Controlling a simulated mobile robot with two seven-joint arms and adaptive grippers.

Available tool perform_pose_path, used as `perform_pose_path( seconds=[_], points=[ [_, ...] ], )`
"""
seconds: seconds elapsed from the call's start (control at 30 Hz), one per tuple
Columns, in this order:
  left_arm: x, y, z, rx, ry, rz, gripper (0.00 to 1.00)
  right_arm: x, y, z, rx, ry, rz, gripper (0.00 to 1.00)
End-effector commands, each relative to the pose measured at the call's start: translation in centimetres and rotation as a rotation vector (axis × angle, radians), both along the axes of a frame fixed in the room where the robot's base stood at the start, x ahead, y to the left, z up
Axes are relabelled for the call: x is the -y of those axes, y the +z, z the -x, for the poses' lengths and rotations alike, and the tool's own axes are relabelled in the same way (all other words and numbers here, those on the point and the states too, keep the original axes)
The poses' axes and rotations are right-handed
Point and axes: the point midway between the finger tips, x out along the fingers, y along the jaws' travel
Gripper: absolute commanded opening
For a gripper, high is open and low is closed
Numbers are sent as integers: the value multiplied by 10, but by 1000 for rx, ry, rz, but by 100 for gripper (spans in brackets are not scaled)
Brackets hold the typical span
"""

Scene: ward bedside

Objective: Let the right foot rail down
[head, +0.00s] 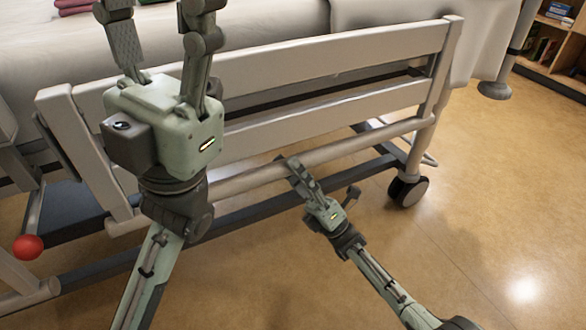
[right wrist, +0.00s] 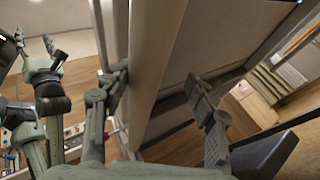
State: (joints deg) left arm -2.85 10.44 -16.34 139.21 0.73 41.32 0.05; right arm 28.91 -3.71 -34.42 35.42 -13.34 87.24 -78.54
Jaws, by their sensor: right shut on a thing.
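The pale bed rail (head: 330,62), with two long slats between end posts, stands raised along the bed side in the head view. A round lower bar (head: 235,184) runs beneath the slats. My right gripper (head: 291,168) comes in from the lower right and is shut at this lower bar. In the right wrist view a broad tan length (right wrist: 152,60) passes between its fingers. My left gripper (head: 160,45) is large and near the camera, its fingers apart with nothing held. It also shows at the left of the right wrist view (right wrist: 38,50).
A red knob (head: 28,247) sits low at the left of the bed frame. A castor wheel (head: 408,190) stands below the rail's right end. A bookshelf (head: 560,40) is at the far right. The floor (head: 500,190) at the right is clear.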

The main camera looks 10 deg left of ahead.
Motion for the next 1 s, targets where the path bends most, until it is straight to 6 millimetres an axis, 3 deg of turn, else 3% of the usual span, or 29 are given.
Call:
perform_pose_path(
  seconds=[0.67,1.0],
  points=[
    [0,-1,1,-1,-1,-1,48,1,-5,2,-6,0,10,49],
    [0,0,0,-1,0,0,48,31,-42,11,-7,-2,10,49]
  ],
)
